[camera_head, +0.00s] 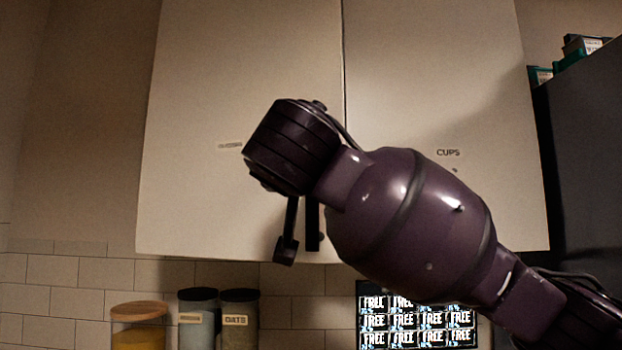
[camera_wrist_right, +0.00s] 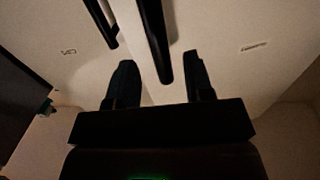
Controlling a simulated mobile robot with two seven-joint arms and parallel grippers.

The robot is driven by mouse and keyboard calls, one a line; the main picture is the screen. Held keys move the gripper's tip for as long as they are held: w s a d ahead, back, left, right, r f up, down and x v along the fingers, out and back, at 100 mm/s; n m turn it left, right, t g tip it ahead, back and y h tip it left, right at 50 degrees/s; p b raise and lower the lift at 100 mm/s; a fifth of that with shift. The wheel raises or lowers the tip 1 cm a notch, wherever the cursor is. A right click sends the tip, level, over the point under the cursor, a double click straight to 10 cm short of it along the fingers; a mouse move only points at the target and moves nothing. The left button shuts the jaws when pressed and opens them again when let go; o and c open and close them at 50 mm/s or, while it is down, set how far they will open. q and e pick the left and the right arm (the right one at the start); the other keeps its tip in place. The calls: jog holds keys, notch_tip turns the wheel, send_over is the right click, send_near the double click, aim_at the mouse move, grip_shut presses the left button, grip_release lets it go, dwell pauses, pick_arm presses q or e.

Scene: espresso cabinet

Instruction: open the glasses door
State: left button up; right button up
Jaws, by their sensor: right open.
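The glasses door (camera_head: 200,90) is the left door of the pale wall cabinet and looks closed. Its small label (camera_head: 230,146) is too faint to read fully in the head view; it also shows in the wrist view (camera_wrist_right: 253,46). A black vertical handle (camera_head: 312,228) hangs near the door's lower inner corner. My right gripper (camera_wrist_right: 158,60) is open, with the handle (camera_wrist_right: 154,35) between its two fingers and a gap on each side. In the head view, a right finger (camera_head: 286,248) shows just left of the handle; my wrist hides the handle's top. My left gripper is out of view.
The cups door (camera_head: 440,60) is closed on the right; its handle (camera_wrist_right: 101,22) is beside the glasses handle. Jars (camera_head: 239,315) and a lit screen (camera_head: 415,322) are below the cabinet. A dark tall unit (camera_head: 585,150) stands right. Wall space left of the cabinet is clear.

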jog(key=shift+w+d+p, duration=0.15)
jog(key=shift+w+p, duration=0.2)
jog(key=shift+w, duration=1.9)
grip_shut()
